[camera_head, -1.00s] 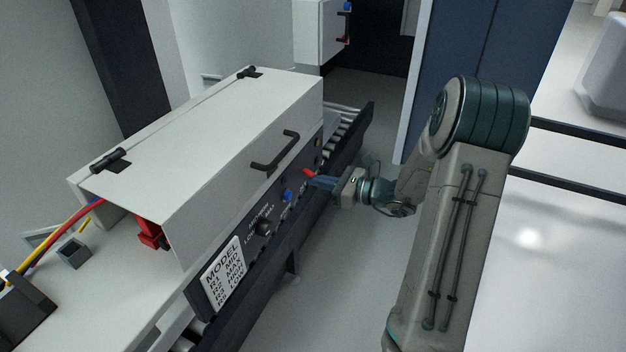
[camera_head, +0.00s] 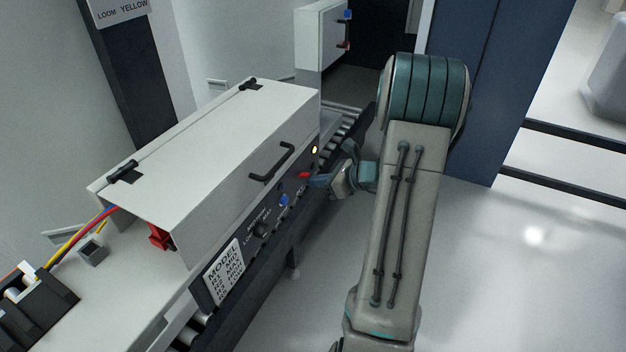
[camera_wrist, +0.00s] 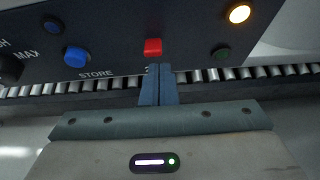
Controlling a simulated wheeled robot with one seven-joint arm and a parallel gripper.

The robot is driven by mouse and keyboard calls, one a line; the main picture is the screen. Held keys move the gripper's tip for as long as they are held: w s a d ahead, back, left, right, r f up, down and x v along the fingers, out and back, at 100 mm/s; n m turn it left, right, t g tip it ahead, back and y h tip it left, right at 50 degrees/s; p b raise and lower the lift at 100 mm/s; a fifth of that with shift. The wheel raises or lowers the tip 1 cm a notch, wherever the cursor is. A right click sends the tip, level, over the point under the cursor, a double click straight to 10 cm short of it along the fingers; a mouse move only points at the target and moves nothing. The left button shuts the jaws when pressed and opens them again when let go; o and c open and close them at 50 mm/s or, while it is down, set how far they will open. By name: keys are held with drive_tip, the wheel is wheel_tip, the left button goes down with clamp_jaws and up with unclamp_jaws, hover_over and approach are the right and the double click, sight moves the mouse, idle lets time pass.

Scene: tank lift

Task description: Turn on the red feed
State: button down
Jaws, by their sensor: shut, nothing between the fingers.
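A red switch (camera_head: 304,175) is on the dark front panel of a white-lidded box (camera_head: 215,130). It also shows in the wrist view (camera_wrist: 153,48), near the panel's lower edge. My gripper (camera_head: 318,181) is at the panel. In the wrist view its blue fingers (camera_wrist: 155,72) are shut together, empty, with tips right at the switch's lower edge. I cannot tell whether they touch it. An amber lamp (camera_wrist: 239,13) glows to the right of the switch, and also shows in the head view (camera_head: 314,150). No label naming a red feed is readable.
The panel also has a blue button (camera_wrist: 76,57), a green button (camera_wrist: 221,54) and a black knob (camera_head: 261,229). A roller conveyor (camera_head: 345,125) runs beneath. A red part (camera_head: 160,237) shows at the box's left end, near coloured cables (camera_head: 80,232). Floor (camera_head: 470,240) is clear at right.

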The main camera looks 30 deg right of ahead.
drive_tip(key=shift+a+r, duration=0.2)
drive_tip(key=shift+r, duration=0.1)
drive_tip(key=shift+w+r+p, duration=0.15)
drive_tip(key=shift+r+p, duration=0.25)
drive_tip(key=shift+r, duration=0.25)
drive_tip(key=r+p+v, duration=0.1)
drive_tip(key=p+v, duration=0.4)
drive_tip(key=v, duration=0.4)
drive_tip(key=shift+w+a+r, duration=0.2)
drive_tip(key=shift+a+r, duration=0.05)
drive_tip(key=shift+r, duration=0.2)
drive_tip(key=shift+d, duration=0.1)
